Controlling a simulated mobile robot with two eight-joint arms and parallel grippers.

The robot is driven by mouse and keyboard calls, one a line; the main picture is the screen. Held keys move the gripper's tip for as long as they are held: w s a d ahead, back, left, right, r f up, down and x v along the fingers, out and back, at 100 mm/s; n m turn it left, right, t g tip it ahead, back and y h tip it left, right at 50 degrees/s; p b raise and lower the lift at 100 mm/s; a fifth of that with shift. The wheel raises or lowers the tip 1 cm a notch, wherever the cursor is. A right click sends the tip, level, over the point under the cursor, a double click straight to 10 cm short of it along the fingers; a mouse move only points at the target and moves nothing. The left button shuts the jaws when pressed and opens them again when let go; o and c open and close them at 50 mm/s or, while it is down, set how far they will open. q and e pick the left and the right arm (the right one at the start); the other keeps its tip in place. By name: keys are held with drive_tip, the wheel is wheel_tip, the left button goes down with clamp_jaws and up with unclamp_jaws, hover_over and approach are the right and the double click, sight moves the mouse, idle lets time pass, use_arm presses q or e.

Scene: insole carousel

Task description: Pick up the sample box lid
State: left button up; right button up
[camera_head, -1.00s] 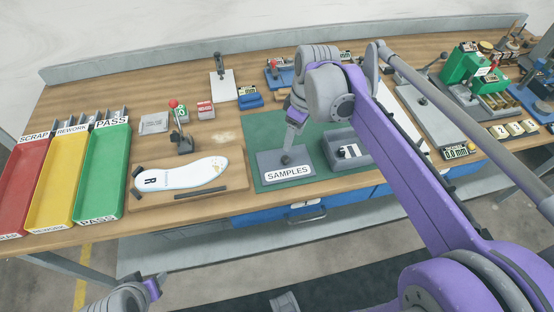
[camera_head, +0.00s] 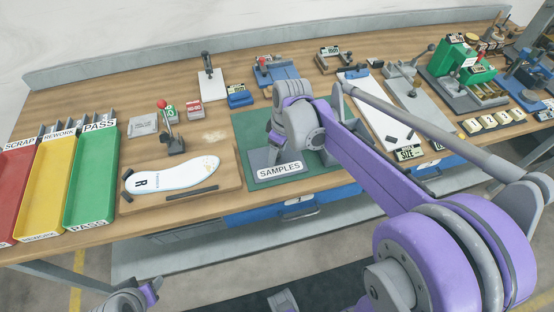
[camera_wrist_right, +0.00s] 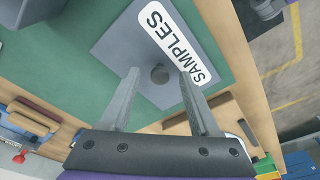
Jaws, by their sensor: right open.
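The sample box lid (camera_head: 279,171) is a flat grey plate with a white SAMPLES label, lying on the green mat. In the right wrist view the lid (camera_wrist_right: 118,45) shows a dark round knob (camera_wrist_right: 159,74). My right gripper (camera_wrist_right: 157,80) is open, its two fingertips on either side of the knob, with gaps visible. In the head view the right gripper (camera_head: 272,154) is low over the lid, and the knob is hidden behind it. My left gripper (camera_head: 152,290) is at the bottom left edge, away from the bench; its jaws are unclear.
The green mat (camera_head: 247,124) lies under the lid. A dark grey box edge (camera_wrist_right: 22,10) shows in the wrist view's top left corner. Left of the mat, a wooden board (camera_head: 225,183) bears a white insole (camera_head: 172,175). A green PASS tray (camera_head: 92,180) stands farther left.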

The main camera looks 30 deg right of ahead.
clamp_jaws()
drive_tip(key=shift+r, duration=0.1)
